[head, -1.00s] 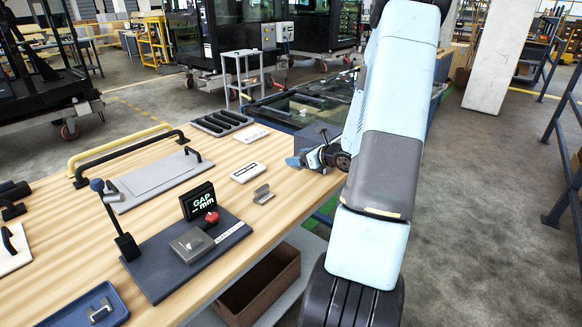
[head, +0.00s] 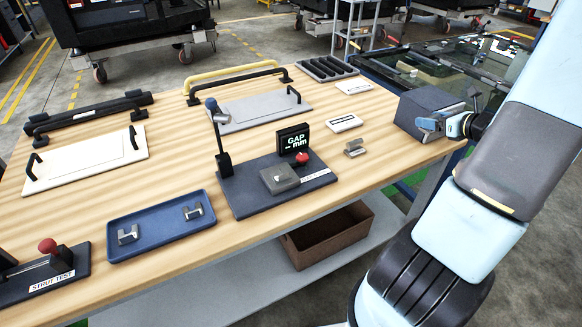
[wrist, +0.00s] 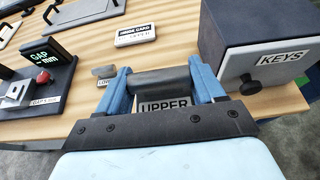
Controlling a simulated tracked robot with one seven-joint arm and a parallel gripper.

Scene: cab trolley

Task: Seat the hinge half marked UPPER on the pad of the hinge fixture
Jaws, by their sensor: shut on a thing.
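The hinge half marked UPPER (wrist: 165,106) is held between the two blue fingers of my gripper (wrist: 162,88), with its grey barrel across the gap and its label facing the wrist camera. In the head view my gripper (head: 432,126) is at the table's right edge, in front of the dark box; the held half cannot be made out there. The hinge fixture (head: 240,201) is left of my gripper, with a grey pad block (head: 279,178), a red knob, a GAP display and an upright lever. Another hinge half (head: 354,147), its label partly hidden in the wrist view, lies on the table between them.
The dark KEYS box (wrist: 255,58) stands close to the right finger. A white label block (head: 344,123) lies behind the loose half. A blue tray (head: 155,233) with metal pieces is left of the fixture.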

